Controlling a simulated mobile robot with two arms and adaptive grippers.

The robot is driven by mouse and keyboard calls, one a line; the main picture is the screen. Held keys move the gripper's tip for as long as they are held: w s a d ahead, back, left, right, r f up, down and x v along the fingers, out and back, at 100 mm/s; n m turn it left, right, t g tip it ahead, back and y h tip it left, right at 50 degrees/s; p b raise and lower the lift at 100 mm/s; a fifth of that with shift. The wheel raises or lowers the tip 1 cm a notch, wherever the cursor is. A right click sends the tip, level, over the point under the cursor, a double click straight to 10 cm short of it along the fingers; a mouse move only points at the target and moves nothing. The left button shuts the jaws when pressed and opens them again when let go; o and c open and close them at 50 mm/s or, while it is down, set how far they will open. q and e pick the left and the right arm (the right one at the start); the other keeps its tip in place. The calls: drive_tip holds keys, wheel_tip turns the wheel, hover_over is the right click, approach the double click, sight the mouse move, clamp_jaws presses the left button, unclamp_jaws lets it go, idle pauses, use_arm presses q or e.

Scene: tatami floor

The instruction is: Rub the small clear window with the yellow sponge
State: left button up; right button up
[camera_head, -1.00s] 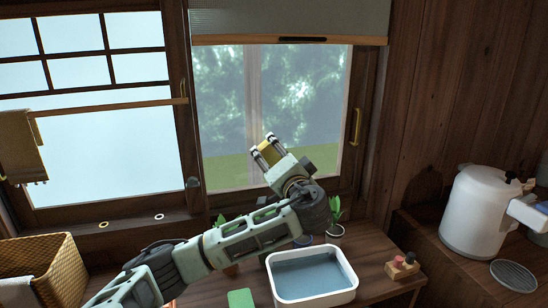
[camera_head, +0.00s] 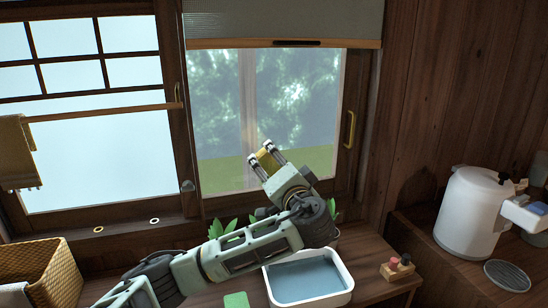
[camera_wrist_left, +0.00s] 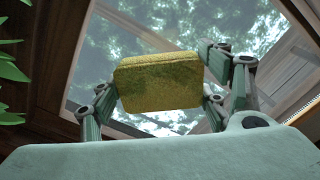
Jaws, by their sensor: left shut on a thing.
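The small clear window (camera_head: 300,100) is the right-hand pane, with green trees blurred behind it and a partly lowered blind above. My left gripper (camera_head: 266,155) is in front of the lower part of this pane. It is shut on the yellow sponge (camera_wrist_left: 160,82), which sits between the fingers in the left wrist view. In the head view the sponge (camera_head: 267,158) is a small yellow patch between the fingertips. Whether it touches the glass I cannot tell. My right gripper is not in view.
A white basin of water (camera_head: 341,289) stands on the wooden counter below my left arm, near potted plants (camera_head: 228,228) and a green sponge (camera_head: 236,300). A wicker basket (camera_head: 62,268) is at left. A white water tank (camera_head: 470,212) stands at right.

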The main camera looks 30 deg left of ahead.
use_arm(q)
drive_tip(key=shift+b+x, duration=0.6)
drive_tip(key=shift+x, duration=2.9)
drive_tip(key=shift+b+x, duration=0.4)
drive_tip(key=shift+x, duration=0.55)
drive_tip(key=w+d, duration=0.2)
drive_tip(key=w, duration=0.1)
drive_tip(key=shift+d+b, duration=0.15)
drive_tip(key=shift+b, duration=0.2)
